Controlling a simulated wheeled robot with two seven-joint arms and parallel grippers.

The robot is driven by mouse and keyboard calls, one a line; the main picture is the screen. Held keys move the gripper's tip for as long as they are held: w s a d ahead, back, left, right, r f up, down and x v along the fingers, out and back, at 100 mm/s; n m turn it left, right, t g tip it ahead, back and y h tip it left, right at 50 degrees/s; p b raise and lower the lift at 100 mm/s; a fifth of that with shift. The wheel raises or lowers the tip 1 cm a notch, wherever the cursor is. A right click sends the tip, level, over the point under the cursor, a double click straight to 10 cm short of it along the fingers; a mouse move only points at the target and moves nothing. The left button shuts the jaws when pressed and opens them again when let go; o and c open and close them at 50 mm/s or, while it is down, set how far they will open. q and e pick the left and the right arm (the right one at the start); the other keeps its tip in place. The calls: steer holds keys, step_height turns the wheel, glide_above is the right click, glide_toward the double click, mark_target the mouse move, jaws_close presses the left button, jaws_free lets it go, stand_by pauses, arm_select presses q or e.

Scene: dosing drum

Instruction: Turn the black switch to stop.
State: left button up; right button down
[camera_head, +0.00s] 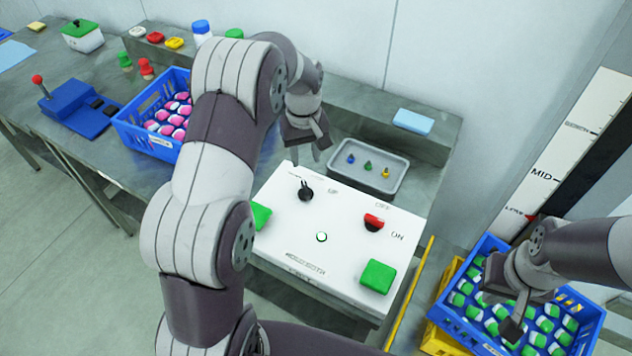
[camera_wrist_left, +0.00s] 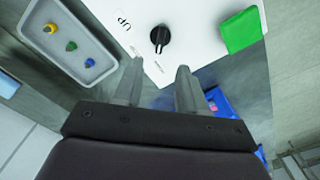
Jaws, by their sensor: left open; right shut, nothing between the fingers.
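The black switch (camera_head: 306,190) is a small knob with a pointer on the far left part of the white control panel (camera_head: 330,268). In the head view the pointer leans toward the upper left, toward small lettering I cannot read; "UP" is printed to its right. My left gripper (camera_head: 308,150) is open and empty above the panel's back edge, just behind the switch. The left wrist view shows the switch (camera_wrist_left: 160,37) beyond the two parted fingertips (camera_wrist_left: 157,78), apart from them. My right gripper (camera_head: 512,312) is shut and empty over the crate at the right.
The panel also carries a red switch (camera_head: 374,222), green buttons (camera_head: 377,276) and a small round light (camera_head: 321,237). A grey tray (camera_head: 395,183) with small coloured pieces sits behind it. Blue crates stand left (camera_head: 128,128) and right (camera_head: 590,328). A yellow rail (camera_head: 412,285) runs right of the panel.

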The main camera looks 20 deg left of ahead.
arm_select(q)
steer(key=p, duration=0.1)
glide_above(305, 187)
step_height(305, 187, down, 4)
step_height(305, 187, down, 7)
steer(key=shift+w+d+r+p, duration=0.1)
steer(key=shift+w+d+p, duration=0.05)
steer(key=shift+p, duration=0.6)
steer(key=shift+a+f, duration=0.25)
steer(key=shift+f, duration=0.05)
steer(key=shift+d, duration=0.1)
arm_select(e)
steer(key=r, duration=0.2)
steer(key=shift+a+r, duration=0.2)
steer(key=shift+r, duration=0.15)
arm_select(q)
steer(key=c, duration=0.5)
jaws_close()
